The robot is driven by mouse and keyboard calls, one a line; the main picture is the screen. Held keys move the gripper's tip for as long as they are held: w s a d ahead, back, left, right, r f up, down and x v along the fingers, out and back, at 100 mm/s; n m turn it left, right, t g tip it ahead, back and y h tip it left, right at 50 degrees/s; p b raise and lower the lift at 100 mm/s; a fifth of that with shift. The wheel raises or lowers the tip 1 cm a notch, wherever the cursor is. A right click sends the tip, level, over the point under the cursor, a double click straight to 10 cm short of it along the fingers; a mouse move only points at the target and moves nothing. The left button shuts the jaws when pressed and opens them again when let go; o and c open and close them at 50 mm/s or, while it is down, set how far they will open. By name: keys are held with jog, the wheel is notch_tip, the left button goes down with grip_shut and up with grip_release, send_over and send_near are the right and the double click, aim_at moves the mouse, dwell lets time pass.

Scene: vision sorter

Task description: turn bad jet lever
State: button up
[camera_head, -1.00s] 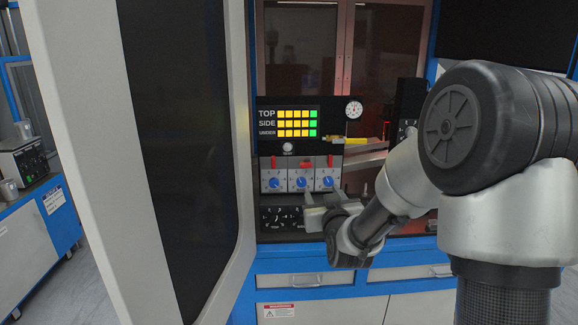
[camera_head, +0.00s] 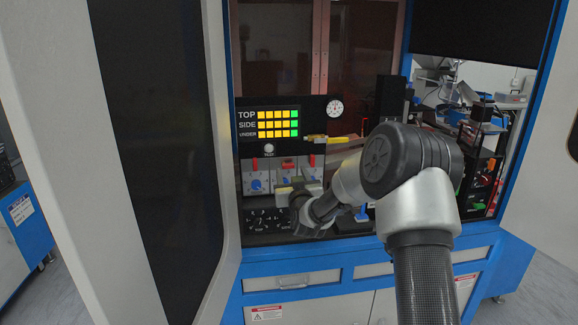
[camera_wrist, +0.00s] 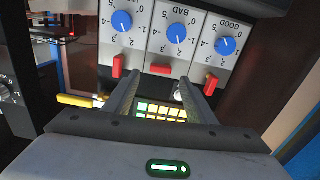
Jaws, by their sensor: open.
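The bad jet lever (camera_wrist: 160,70) is the red middle lever of three, on the white module marked BAD with a blue knob (camera_wrist: 178,33). It lies sideways, while the red levers beside it (camera_wrist: 118,66) (camera_wrist: 211,84) stand along their modules. My gripper (camera_wrist: 161,77) is open, with its fingertips on either side of the bad lever in the wrist view. Contact cannot be told. In the head view the lever (camera_head: 288,163) shows just above my gripper (camera_head: 295,184), which partly hides the middle and right modules.
A display (camera_head: 278,123) with yellow and green squares and a round gauge (camera_head: 335,107) sit above the levers. A yellow-handled valve (camera_head: 314,138) is right of the display. A black knob panel (camera_head: 265,221) lies below. A large open door (camera_head: 160,150) stands left.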

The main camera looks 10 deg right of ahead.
aim_at(289, 166)
jog(key=w, duration=0.5)
jog(key=shift+p, duration=0.3)
jog(key=c, duration=1)
